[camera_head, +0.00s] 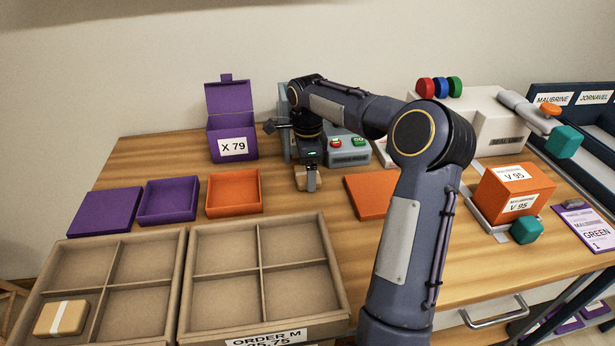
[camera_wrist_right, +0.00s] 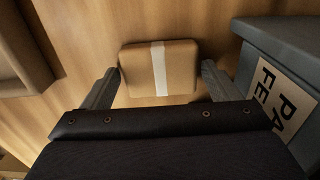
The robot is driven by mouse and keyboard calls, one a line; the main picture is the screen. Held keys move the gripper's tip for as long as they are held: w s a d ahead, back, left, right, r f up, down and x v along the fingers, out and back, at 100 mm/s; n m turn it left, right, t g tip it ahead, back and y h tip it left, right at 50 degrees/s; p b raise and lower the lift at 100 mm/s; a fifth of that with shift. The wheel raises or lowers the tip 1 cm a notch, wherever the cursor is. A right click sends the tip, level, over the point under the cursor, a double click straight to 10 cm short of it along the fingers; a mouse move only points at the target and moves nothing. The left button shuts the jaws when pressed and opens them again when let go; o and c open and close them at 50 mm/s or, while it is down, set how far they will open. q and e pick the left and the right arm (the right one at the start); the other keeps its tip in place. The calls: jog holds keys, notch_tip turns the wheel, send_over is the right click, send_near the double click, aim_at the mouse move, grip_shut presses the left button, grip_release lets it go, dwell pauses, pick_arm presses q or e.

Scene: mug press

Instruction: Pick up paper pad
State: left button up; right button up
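A tan paper pad with a white band (camera_wrist_right: 158,68) lies on the wooden table and shows whole in the right wrist view. In the head view this pad (camera_head: 300,181) is partly hidden by my right gripper (camera_head: 309,176). My right gripper is open, and in the right wrist view its two fingers (camera_wrist_right: 160,84) stand on either side of the pad, with a small gap at each side. Another banded tan pad (camera_head: 62,317) lies in the front left compartment of the left tray (camera_head: 183,275). My left gripper is not in view.
A grey machine with red and green buttons (camera_head: 349,151) stands just behind the pad; a grey labelled body (camera_wrist_right: 285,60) is close to the right finger. Orange (camera_head: 234,194) and purple (camera_head: 168,201) trays lie left. An orange lid (camera_head: 369,196) lies right.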

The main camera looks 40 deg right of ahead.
jog(key=c, duration=0.7)
jog(key=shift+o, duration=0.2)
jog(key=shift+r, duration=0.1)
jog(key=shift+r, duration=0.5)
notch_tip(320, 180, up, 3)
jog(key=shift+a+f+p, duration=0.1)
jog(key=shift+f+p, duration=0.1)
jog(key=shift+p, duration=0.2)
jog(key=s+a+r, duration=0.9)
jog(key=a, duration=0.1)
jog(key=shift+s+r, duration=0.15)
jog(key=shift+s, duration=0.25)
